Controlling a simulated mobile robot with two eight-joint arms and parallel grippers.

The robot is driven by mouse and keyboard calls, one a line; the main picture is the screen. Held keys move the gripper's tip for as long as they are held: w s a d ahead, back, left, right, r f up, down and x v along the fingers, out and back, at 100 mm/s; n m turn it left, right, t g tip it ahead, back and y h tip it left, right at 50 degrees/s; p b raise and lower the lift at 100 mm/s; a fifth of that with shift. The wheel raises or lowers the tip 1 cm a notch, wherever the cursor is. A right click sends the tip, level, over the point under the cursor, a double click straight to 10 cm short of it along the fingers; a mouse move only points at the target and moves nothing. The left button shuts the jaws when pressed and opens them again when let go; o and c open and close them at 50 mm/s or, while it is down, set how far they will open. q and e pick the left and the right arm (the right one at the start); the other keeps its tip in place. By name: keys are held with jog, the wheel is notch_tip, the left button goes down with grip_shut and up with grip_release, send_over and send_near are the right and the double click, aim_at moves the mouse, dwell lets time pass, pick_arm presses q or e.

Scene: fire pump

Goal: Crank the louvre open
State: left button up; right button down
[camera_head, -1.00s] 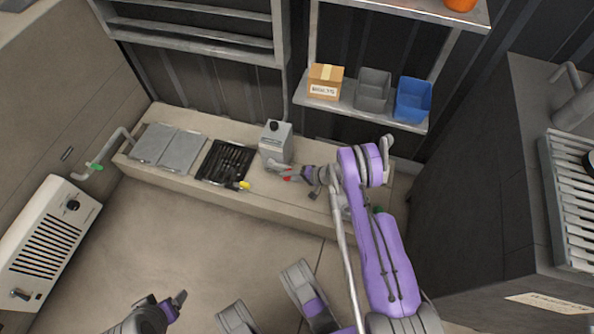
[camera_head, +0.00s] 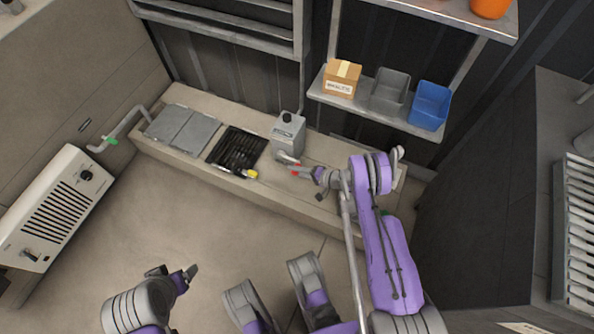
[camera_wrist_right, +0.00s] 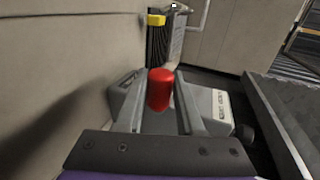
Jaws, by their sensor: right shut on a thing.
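A grey crank box (camera_head: 288,132) stands on the long low ledge, and its red crank handle (camera_head: 296,170) shows low on its front side. My right gripper (camera_head: 304,171) is at this handle. In the right wrist view the red handle (camera_wrist_right: 160,90) stands between the two fingers, and my gripper is shut on it.
Two grey plates (camera_head: 183,130) lie on the ledge (camera_head: 300,205) left of the louvre. A shelf (camera_head: 375,118) above holds a cardboard box (camera_head: 342,78), a grey bin (camera_head: 390,90) and a blue bin (camera_head: 430,104). A white vented unit (camera_head: 55,210) is at left. The floor before the ledge is clear.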

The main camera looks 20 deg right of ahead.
jog(key=shift+s+a+f, duration=0.15)
jog(key=shift+a+f, duration=0.05)
jog(key=shift+f, duration=0.2)
jog(key=c, duration=0.9)
grip_release()
jog(key=o, duration=0.4)
jog(key=shift+f, duration=0.1)
jog(key=shift+d, duration=0.3)
jog(key=shift+r+p+v, duration=0.15)
jog(key=shift+p+v, duration=0.8)
jog(key=shift+v, duration=1.65)
jog(key=shift+r+p+v, duration=0.15)
jog(key=shift+p+v, duration=0.8)
jog(key=shift+v, duration=1.65)
jog(key=shift+a, duration=0.1)
